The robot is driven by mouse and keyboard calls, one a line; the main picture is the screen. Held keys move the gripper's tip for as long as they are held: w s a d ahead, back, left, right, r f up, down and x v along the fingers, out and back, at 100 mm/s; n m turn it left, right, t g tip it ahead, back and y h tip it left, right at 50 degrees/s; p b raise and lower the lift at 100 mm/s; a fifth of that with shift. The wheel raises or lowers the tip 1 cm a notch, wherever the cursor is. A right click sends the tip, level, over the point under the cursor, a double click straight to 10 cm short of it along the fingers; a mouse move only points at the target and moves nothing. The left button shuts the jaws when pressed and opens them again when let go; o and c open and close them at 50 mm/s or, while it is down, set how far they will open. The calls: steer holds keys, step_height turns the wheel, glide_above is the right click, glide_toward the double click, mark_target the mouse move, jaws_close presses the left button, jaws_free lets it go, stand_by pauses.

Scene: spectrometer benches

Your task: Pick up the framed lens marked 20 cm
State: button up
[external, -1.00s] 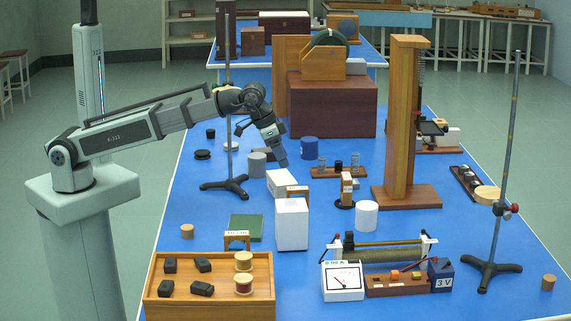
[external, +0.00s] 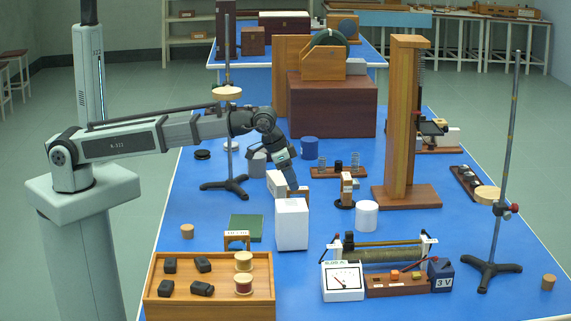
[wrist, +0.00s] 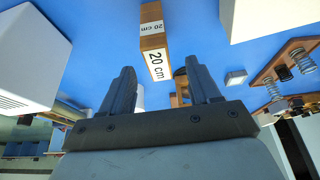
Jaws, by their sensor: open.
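The framed lens marked 20 cm (wrist: 153,42) shows in the wrist view as a narrow wooden frame with white "20 cm" labels, just beyond my fingertips. In the external view only the top of a wooden frame (external: 302,190) shows behind a white box, which hides the rest. My gripper (wrist: 160,82) is open and empty, its two dark fingers apart on either side of the frame's line. In the external view my gripper (external: 292,185) points down close to that wooden frame. I cannot tell whether it touches.
A tall white box (external: 292,225) stands in front of the frame and another white block (external: 276,183) lies behind. Another wooden frame (external: 237,238) stands behind the tray (external: 210,313). A spring board (external: 325,173) and white cylinder (external: 366,217) are to the right.

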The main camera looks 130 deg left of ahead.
steer(key=shift+x, duration=2.55)
steer(key=shift+w, duration=0.1)
steer(key=shift+c, duration=0.4)
steer(key=c, duration=1)
steer(key=shift+r, duration=0.1)
